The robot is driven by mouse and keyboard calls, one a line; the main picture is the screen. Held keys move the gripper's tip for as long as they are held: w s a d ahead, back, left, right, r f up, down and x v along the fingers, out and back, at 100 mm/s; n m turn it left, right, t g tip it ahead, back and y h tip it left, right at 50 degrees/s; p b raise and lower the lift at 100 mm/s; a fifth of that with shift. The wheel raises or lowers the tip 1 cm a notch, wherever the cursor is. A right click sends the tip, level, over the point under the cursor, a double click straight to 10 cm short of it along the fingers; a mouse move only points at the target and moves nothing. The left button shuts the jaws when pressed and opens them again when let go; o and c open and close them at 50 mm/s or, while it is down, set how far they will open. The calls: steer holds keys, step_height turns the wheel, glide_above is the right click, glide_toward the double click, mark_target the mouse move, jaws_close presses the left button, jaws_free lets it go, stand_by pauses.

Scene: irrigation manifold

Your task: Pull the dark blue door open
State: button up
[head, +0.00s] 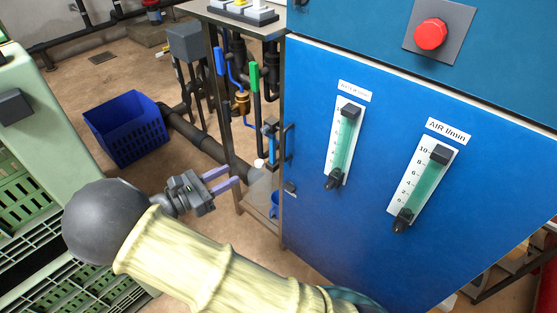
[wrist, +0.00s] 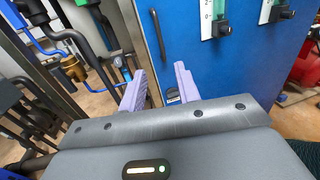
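The dark blue door (head: 330,225) is the front of a blue cabinet and appears shut. It carries two flow meters, and it also shows in the wrist view (wrist: 240,68). A dark upright bar handle (head: 289,142) is near its left edge; in the wrist view the handle (wrist: 158,34) stands ahead of my fingers. A small dark latch-like piece (head: 290,188) sits below the handle. My gripper (head: 223,181) is left of the door, apart from the handle. Its two lilac fingers (wrist: 159,84) are spread with nothing between them.
A metal-framed stand with pipes and valves (head: 243,95) adjoins the cabinet's left side. A blue crate (head: 125,130) lies on the floor behind. Green slatted racks (head: 30,200) stand at the left. A red button (head: 431,34) is above the door.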

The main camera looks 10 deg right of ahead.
steer(key=shift+r, duration=0.1)
steer(key=b+x, duration=0.2)
steer(key=x, duration=1.5)
steer(key=shift+d+b, duration=0.2)
steer(key=shift+b, duration=0.1)
steer(key=shift+w, duration=0.15)
jaws_close()
